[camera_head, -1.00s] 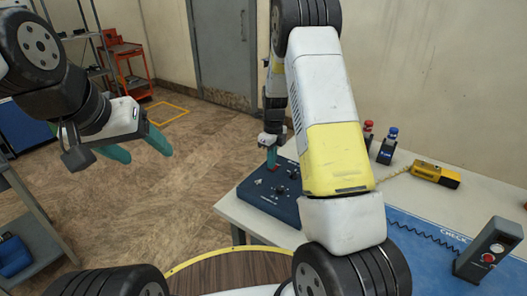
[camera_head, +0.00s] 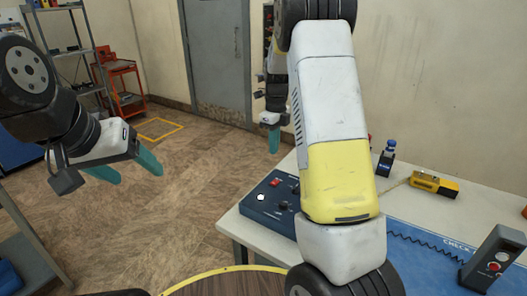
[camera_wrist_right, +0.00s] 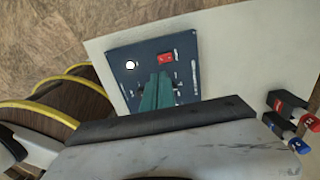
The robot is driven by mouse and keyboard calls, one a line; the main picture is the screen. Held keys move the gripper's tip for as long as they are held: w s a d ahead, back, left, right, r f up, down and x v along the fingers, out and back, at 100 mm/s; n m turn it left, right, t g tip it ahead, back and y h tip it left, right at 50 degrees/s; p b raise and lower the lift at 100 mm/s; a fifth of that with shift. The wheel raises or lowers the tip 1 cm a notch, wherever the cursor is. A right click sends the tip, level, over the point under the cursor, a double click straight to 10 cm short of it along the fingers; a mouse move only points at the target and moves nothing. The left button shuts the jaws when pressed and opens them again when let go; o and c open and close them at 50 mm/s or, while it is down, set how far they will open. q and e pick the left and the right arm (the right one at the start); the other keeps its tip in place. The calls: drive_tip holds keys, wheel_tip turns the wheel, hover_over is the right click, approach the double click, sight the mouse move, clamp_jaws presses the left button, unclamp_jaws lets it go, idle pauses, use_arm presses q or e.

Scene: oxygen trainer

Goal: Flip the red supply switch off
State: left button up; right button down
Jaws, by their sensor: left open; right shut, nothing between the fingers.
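The red supply switch (camera_head: 276,182) sits on the dark blue panel box (camera_head: 250,211) on the table. It also shows in the right wrist view (camera_wrist_right: 165,57), near the panel's upper edge, beside a bright white round lamp (camera_wrist_right: 131,65). I cannot tell its on or off position. My right gripper (camera_head: 273,139) is shut and empty, raised above and apart from the panel. Its teal fingers (camera_wrist_right: 156,92) hide part of the panel in the wrist view. My left gripper (camera_head: 128,168) is open and empty over the floor at left. My right arm hides the panel's right part.
A blue-capped device (camera_head: 387,157), a yellow handheld unit (camera_head: 434,185) and a grey box with a red button (camera_head: 493,262) stand on the white table (camera_head: 397,172). A blue mat (camera_head: 420,250) covers its front. A shelf and an orange cart (camera_head: 118,80) stand far left.

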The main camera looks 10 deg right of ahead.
sight(273, 183)
drive_tip(key=shift+r, duration=0.55)
drive_tip(key=shift+w+d+g+y, duration=0.35)
drive_tip(key=shift+w+d, duration=0.25)
drive_tip(key=shift+d, duration=0.2)
drive_tip(key=f, duration=0.9)
drive_tip(key=s+a+f, duration=0.1)
drive_tip(key=f, duration=0.3)
drive_tip(key=shift+s+a+f, duration=0.1)
drive_tip(key=shift+f, duration=0.3)
